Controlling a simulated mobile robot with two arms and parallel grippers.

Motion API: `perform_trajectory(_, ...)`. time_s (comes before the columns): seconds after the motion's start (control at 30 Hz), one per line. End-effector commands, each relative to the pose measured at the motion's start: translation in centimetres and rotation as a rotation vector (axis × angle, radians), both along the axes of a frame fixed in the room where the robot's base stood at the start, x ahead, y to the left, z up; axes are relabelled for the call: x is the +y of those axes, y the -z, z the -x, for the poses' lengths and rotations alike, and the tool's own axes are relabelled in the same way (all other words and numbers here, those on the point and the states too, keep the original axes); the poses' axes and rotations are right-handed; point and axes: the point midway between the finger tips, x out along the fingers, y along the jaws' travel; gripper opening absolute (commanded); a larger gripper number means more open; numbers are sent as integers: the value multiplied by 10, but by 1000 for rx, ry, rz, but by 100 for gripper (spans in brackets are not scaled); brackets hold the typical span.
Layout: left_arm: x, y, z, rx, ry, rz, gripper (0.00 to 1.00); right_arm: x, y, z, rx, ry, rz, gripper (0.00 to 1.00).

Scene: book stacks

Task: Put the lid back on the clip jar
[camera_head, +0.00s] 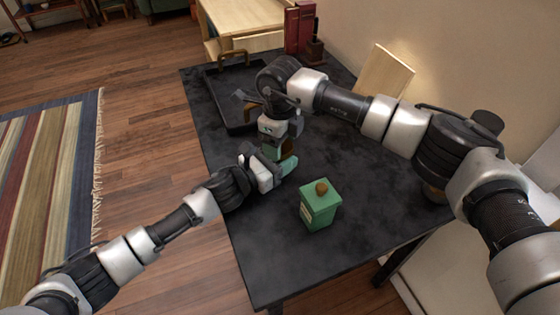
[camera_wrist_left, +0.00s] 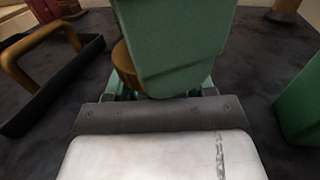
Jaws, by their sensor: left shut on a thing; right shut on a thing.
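A green box-shaped jar (camera_head: 318,213) with a pale label stands upright on the black table, with a brown knob on its top; its edge shows at the right of the left wrist view (camera_wrist_left: 302,108). My left gripper (camera_head: 276,166) is shut on a green piece (camera_head: 289,165), which fills the top middle of the left wrist view (camera_wrist_left: 178,45). A round brown part (camera_wrist_left: 125,66) shows beside that piece. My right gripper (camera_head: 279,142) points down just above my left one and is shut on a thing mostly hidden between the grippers.
A black tray (camera_head: 209,88) with brown handles lies at the far left of the table. Red books (camera_head: 299,30) stand at the back, and a pale board (camera_head: 384,75) leans on the wall. The table front around the jar is clear.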

Motion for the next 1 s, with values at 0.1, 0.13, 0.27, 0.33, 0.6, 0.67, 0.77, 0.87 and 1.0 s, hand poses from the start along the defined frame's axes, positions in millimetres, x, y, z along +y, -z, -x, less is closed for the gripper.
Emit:
perform_trajectory(0.1,0,0,0,1,0,-1,0,0,0,0,0,196,0,35)
perform_trajectory(0.13,0,0,0,1,0,-1,0,0,0,0,-1,235,1,35)
perform_trajectory(0.27,0,0,0,1,0,-1,0,0,0,0,-1,234,1,35)
perform_trajectory(0.33,0,0,0,1,0,-1,0,0,0,0,-1,233,1,70)
perform_trajectory(0.6,0,1,0,1,0,-1,0,0,0,0,0,231,0,93)
perform_trajectory(0.67,0,1,0,1,0,-1,0,0,0,0,0,230,0,93)
perform_trajectory(0.77,0,1,0,1,0,-1,0,0,-1,0,-1,230,1,93)
perform_trajectory(0.87,0,0,0,1,0,-1,0,0,-7,0,-1,230,0,93)
perform_trajectory(1.0,0,0,0,1,0,-1,0,0,-30,-1,-4,230,-1,93)
